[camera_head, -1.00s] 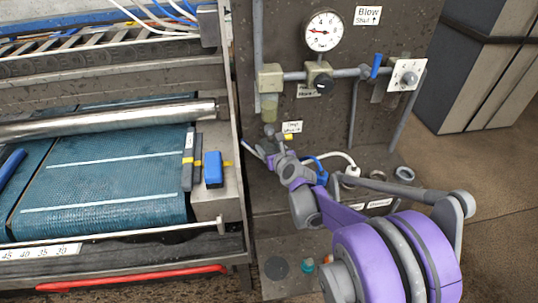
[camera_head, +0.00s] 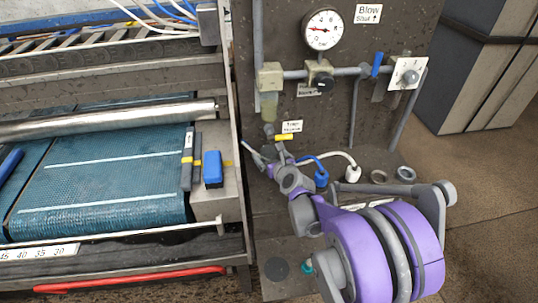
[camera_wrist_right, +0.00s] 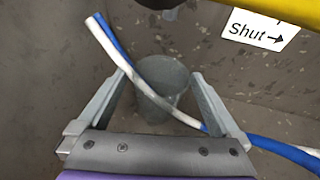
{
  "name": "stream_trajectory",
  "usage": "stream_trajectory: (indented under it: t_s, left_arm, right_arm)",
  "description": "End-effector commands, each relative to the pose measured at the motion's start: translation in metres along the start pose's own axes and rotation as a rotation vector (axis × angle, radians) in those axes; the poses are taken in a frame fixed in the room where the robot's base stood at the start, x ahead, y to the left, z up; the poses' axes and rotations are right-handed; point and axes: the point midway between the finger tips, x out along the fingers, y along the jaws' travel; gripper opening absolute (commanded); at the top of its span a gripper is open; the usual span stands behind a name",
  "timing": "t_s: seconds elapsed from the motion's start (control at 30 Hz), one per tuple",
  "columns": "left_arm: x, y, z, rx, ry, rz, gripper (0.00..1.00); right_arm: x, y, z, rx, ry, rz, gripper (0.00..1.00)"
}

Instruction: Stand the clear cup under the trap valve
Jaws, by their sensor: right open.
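The clear cup (camera_wrist_right: 160,92) shows in the right wrist view, between the spread fingers of my right gripper (camera_wrist_right: 160,88). A gap shows between the cup and each finger. The blue and white hoses cross in front of the cup. In the head view, my right gripper (camera_head: 263,152) is open just below the trap valve (camera_head: 269,131), and I cannot make out the cup there. The valve's yellow lever (camera_head: 284,137) points right; it also fills the top right of the wrist view (camera_wrist_right: 262,10). My left gripper is not in view.
The blue hose (camera_head: 308,159) and white hose (camera_head: 338,154) lie close to my right gripper. Two rings (camera_head: 378,176) (camera_head: 406,173) sit on the ledge to the right. The conveyor machine with its blue belt (camera_head: 105,185) stands at the left.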

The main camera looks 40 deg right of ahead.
Motion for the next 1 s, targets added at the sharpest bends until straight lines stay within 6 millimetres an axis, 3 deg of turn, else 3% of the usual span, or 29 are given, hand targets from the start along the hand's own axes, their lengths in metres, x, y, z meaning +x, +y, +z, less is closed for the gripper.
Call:
stream_trajectory:
  t_s: [0.2, 0.7, 1.0]
  left_arm:
    - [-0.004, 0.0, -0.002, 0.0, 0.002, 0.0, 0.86]
    - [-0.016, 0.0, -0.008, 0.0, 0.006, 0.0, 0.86]
    - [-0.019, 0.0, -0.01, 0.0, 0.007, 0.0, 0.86]
  right_arm:
    - [-0.005, 0.0, 0.004, 0.0, 0.0, 0.0, 1.0]
    - [-0.102, 0.0, 0.004, 0.0, -0.001, -0.001, 1.0]
    - [-0.121, 0.0, 0.003, 0.0, 0.0, 0.0, 1.0]
